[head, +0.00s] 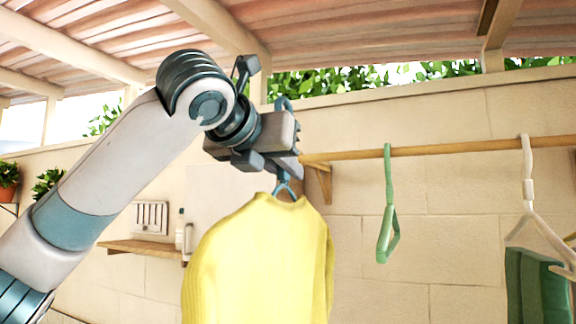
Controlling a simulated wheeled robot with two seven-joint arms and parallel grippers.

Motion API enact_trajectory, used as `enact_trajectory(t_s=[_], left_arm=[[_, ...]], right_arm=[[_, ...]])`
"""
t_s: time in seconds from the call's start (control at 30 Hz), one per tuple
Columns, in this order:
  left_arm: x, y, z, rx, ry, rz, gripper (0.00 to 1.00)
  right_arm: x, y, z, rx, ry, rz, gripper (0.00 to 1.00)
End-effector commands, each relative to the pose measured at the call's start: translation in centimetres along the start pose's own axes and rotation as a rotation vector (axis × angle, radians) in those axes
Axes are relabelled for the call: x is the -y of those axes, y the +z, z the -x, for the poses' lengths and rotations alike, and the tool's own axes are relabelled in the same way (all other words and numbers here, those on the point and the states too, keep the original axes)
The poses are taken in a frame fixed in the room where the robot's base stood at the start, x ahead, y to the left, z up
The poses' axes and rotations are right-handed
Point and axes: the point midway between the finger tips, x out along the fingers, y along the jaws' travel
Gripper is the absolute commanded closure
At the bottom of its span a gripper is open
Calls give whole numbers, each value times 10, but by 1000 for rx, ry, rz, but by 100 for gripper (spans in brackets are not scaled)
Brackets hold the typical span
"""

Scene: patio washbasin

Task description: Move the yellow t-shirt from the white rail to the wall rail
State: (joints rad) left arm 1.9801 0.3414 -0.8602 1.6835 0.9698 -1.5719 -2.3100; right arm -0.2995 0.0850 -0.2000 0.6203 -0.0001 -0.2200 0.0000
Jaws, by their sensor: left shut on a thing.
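The yellow t-shirt (262,262) hangs on a blue hanger (285,189) below my left gripper (285,155). My left gripper is shut on the blue hanger, whose hook top shows just above the jaws. The wall rail (445,148) is a wooden rod along the wall, and its left end meets the gripper area. I cannot tell whether the hook rests on the rail. The shirt's lower part is cut off by the frame. The white rail and my right gripper are not in view.
An empty green hanger (388,205) hangs on the wall rail right of the shirt. A white hanger (528,185) with a dark green garment (536,288) hangs further right. A wooden bracket (321,182) supports the rail. A small wooden shelf (145,248) with bottles is behind the arm.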

Motion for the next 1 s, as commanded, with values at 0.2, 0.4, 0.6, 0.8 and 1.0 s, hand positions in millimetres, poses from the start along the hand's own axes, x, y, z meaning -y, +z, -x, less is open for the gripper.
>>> enact_trajectory(t_s=[0.2,0.4,0.6,0.8,1.0], left_arm=[[0,0,0,1,0,0,100],[0,0,-2,1,0,1,100],[0,2,-12,0,-1,1,100],[0,7,-34,0,1,2,100],[0,13,-62,0,0,3,100]], right_arm=[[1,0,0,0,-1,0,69],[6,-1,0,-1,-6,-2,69],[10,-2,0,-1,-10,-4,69],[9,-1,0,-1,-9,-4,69],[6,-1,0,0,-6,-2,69]])
